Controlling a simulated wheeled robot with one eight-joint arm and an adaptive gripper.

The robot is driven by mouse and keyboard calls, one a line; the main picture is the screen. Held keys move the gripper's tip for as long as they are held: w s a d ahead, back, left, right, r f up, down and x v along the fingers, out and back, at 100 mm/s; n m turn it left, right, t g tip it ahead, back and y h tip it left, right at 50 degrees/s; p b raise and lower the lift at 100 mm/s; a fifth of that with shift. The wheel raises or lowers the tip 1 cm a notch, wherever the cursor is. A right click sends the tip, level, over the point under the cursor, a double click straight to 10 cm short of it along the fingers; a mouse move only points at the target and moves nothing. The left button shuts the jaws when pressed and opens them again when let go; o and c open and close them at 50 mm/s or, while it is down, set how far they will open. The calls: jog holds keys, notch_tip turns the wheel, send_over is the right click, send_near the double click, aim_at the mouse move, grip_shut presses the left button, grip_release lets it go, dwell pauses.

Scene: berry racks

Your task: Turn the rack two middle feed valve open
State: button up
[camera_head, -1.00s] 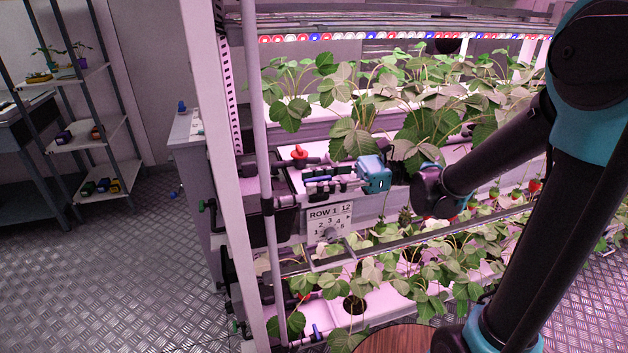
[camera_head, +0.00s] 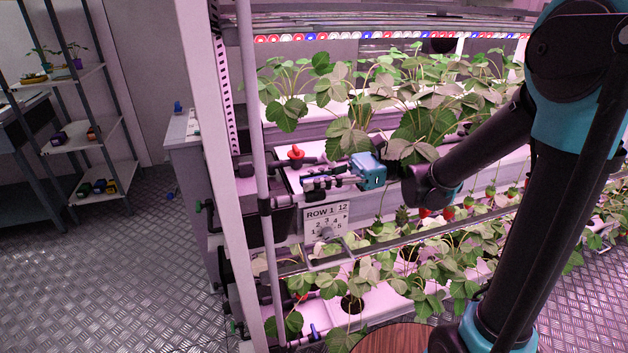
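My gripper (camera_head: 322,183) reaches left from its teal body (camera_head: 369,171) at the end row of the rack's middle tier. Its dark fingers lie level, close together, just above the ROW 1 sign (camera_head: 327,216). No blue handle shows between them now; whether they hold one is too small to tell. A red valve handle (camera_head: 295,153) stands on the pipe above and left of the fingers, apart from them. Which handle is the feed valve cannot be read here.
A white upright post (camera_head: 205,150) and a thin pole (camera_head: 257,150) stand left of the gripper. Strawberry plants (camera_head: 420,130) crowd the tier behind it. A lower tier has a blue handle (camera_head: 315,331). Clear metal floor (camera_head: 120,270) lies at left.

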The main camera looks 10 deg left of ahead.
jog(key=o, duration=0.4)
jog(key=shift+c, duration=0.2)
jog(key=shift+v, duration=3.75)
